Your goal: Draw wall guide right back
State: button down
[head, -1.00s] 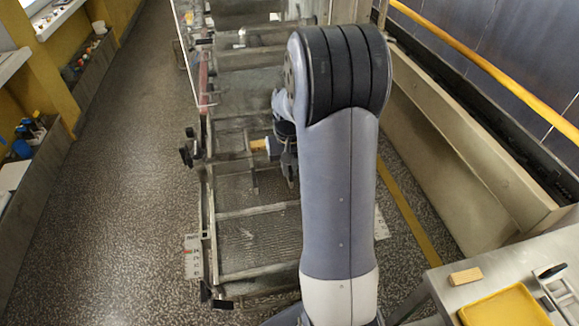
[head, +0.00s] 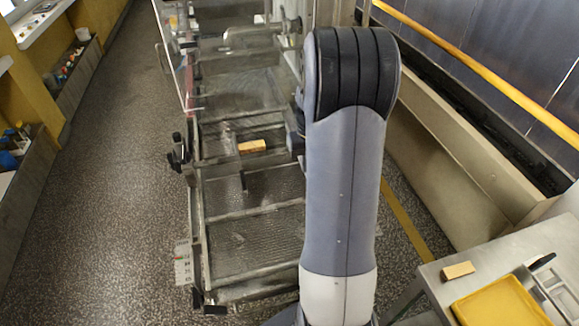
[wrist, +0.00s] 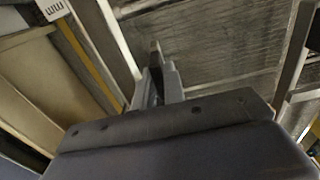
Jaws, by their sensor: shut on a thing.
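My gripper (wrist: 157,88) shows in the wrist view with its two fingers close together around a narrow upright grey-brown piece (wrist: 154,52), which I take to be the right wall guide. Behind it lies the grey wire mesh (wrist: 225,45) of the enrober, with a pale frame rail to its left. In the head view my arm hides the fingers and the guide; only a bit of my wrist shows at the arm's left edge, over the right side of the mesh bed (head: 255,235). How far the guide reaches along the mesh cannot be seen.
A wooden block (head: 252,146) lies on the mesh, left of my arm. Dark knobs (head: 176,152) stick out from the frame's left side. At bottom right, a metal table holds another block (head: 458,270) and a yellow tray (head: 500,303). The left aisle is clear.

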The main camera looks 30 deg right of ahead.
jog(key=shift+s+d, duration=0.15)
jog(key=shift+d, duration=0.4)
jog(key=c, duration=1.5)
grip_release()
jog(key=shift+d, duration=0.15)
notch_tip(320, 180, up, 11)
jog(key=shift+f+b, duration=0.1)
jog(key=shift+b, duration=0.65)
